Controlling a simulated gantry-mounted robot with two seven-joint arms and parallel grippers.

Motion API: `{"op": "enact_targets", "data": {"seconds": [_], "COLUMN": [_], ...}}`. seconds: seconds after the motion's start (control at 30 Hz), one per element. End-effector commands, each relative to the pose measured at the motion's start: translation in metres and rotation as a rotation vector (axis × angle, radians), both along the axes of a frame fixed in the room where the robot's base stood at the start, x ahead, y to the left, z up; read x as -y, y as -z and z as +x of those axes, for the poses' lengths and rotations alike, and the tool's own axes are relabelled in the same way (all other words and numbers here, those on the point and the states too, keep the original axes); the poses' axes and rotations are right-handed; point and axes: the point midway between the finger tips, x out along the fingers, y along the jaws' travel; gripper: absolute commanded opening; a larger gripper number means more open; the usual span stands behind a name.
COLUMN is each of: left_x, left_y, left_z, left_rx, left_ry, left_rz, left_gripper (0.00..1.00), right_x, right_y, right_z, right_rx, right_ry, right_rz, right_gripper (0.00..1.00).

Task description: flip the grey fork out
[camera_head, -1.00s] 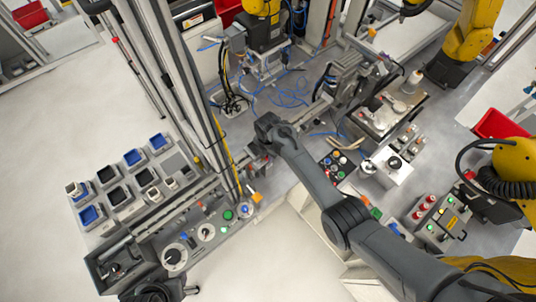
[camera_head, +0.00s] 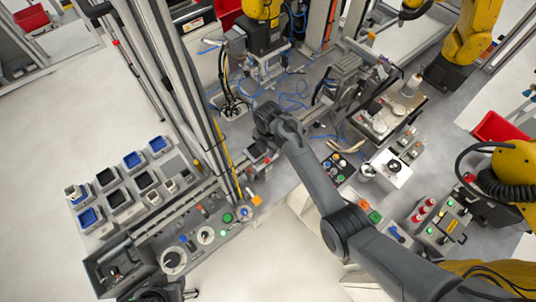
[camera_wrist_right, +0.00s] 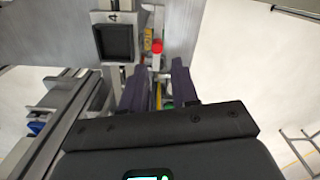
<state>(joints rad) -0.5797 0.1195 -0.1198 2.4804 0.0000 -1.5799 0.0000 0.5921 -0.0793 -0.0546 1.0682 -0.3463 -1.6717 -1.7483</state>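My right gripper (camera_wrist_right: 156,82) is open in the wrist view, its two dark fingers apart, with nothing clearly held between them. In the head view, my right gripper (camera_head: 266,118) is seen from above at the end of the dark arm, over the rail by the tall metal column; its fingertips are hard to make out. Slim grey bars with a red knob (camera_wrist_right: 157,46) stand just beyond the fingertips in the wrist view. I cannot tell for sure which part is the grey fork. Dark parts of mine may show at the head view's bottom edge; no left fingers are clear.
A grey frame (camera_wrist_right: 101,48) marked 4 holds a dark square, left of the fingers. The tall metal column (camera_head: 190,95) stands close to the right arm's left. A panel with dials (camera_head: 173,257) and a row of small bins (camera_head: 134,158) lie to the left.

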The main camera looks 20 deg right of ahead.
Motion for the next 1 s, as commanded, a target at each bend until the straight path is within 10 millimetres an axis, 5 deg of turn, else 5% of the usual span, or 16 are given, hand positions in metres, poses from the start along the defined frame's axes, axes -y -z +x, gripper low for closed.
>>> {"op": "enact_targets", "data": {"seconds": [0.4, 0.83, 1.0], "left_x": [0.002, -0.001, -0.002], "left_y": [0.004, 0.004, 0.003], "left_z": [0.0, 0.0, -0.001], "left_rx": [-0.001, -0.001, -0.001], "left_ry": [-0.004, 0.004, 0.005], "left_rz": [-0.007, 0.006, 0.007], "left_gripper": [0.43, 0.43, 0.43], "right_x": [0.0, 0.0, 0.001], "right_y": [-0.039, -0.039, -0.02], "right_z": [0.0, -0.001, -0.016], "right_rx": [0.0, -0.002, -0.038], "right_ry": [0.001, 0.001, 0.001], "right_rz": [0.0, -0.001, -0.001], "right_gripper": [0.29, 0.29, 0.29]}}
